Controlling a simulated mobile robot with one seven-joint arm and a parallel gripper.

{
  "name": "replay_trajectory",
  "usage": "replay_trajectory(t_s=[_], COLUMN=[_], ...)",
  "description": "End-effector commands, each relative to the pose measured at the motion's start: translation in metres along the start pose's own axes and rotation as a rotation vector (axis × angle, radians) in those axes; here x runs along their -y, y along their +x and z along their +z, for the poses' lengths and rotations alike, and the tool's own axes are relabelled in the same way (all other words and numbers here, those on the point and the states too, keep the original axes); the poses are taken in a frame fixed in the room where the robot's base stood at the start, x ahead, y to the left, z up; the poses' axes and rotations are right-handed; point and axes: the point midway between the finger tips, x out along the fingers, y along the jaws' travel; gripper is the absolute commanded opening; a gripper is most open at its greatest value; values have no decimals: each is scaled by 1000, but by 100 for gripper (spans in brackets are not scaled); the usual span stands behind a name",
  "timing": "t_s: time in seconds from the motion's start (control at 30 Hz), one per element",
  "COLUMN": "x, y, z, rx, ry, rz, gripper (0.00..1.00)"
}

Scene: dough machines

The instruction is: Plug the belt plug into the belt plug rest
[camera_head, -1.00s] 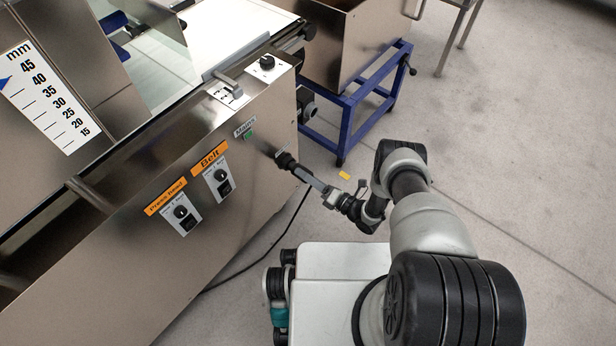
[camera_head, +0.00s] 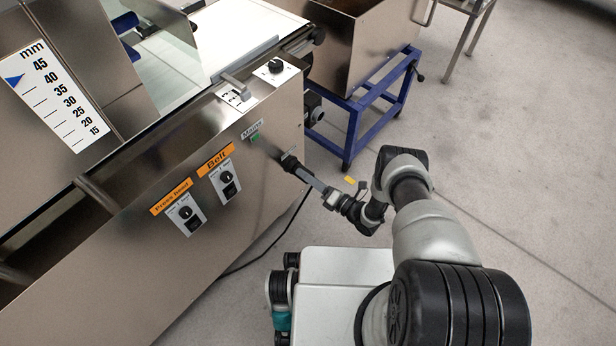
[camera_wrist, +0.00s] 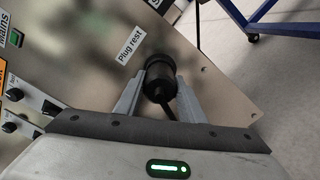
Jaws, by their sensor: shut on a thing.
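The black belt plug (camera_wrist: 157,72) is between the fingers of my gripper (camera_wrist: 161,88) in the wrist view. It also shows at the steel side panel in the head view (camera_head: 289,161). My gripper (camera_head: 303,174) is shut on it. The plug's front end is at the panel, just right of the "Plug rest" label (camera_wrist: 130,45). The belt plug rest itself is hidden behind the plug, so I cannot tell how deep the plug sits. A black cable runs from the plug's back between my fingers.
The panel carries the Belt switch (camera_head: 227,181), the press bead switch (camera_head: 186,213) and the green Mains light (camera_head: 255,137). A blue-framed stand (camera_head: 352,125) is behind the machine. A dark cable (camera_head: 262,258) hangs to the floor.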

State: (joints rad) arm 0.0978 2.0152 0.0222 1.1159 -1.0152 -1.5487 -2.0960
Motion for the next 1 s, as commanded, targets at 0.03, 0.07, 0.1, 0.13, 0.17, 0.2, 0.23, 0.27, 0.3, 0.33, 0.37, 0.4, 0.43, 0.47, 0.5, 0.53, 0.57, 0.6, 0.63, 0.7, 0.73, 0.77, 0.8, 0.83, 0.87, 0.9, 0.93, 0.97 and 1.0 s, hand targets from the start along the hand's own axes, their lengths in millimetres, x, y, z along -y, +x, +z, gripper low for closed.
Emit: replay_trajectory(t_s=[0.03, 0.07, 0.1, 0.13, 0.17, 0.2, 0.23, 0.27, 0.3, 0.33, 0.37, 0.4, 0.43, 0.47, 0.5, 0.53, 0.57, 0.6, 0.63, 0.7, 0.73, 0.77, 0.8, 0.83, 0.87, 0.9, 0.93, 0.97, 1.0], x=[0, 0, 0, 0, 0, 0, 0, 0, 0, 0, 0, 0, 0, 0, 0, 0, 0, 0, 0, 0, 0, 0, 0, 0, 0, 0, 0, 0, 0], y=[1, 1, 1, 1, 1, 1, 1, 1, 1, 1, 1, 1, 1, 1, 1, 1, 1, 1, 0, 0, 0, 0, 0, 0, 0, 0, 0, 0, 0], z=[0, 0, 0, 0, 0, 0, 0, 0, 0, 0, 0, 0, 0, 0, 0, 0, 0, 0, 0, 0, 0, 0, 0, 0, 0, 0, 0, 0, 0], rx=[1, 0, 0, 0, 0, 0, 0, 0, 0, 0, 0, 0, 0, 0, 0, 0, 0, 0, -1, -1, -1, -1, -1, -1, -1, -1, -1, -1, -1], ry=[-1, -1, -1, -1, -1, -1, -1, -1, -1, -1, -1, -1, -1, -1, -1, -1, -1, -1, 0, 0, 0, 0, 0, 0, 0, 0, 0, 0, 0], rz=[1, 1, 1, 1, 1, 1, 1, 1, 1, 1, 1, 1, 1, 1, 1, 1, 1, 0, -1, -1, -1, -1, -1, -1, 0, 0, 0, 0, 0], gripper=[9, 9, 9, 9, 9, 9, 9, 9, 39, 44, 49, 56, 58, 58, 58, 58, 58, 58, 59, 67, 67, 67, 67, 67, 67, 67, 67, 67, 67])
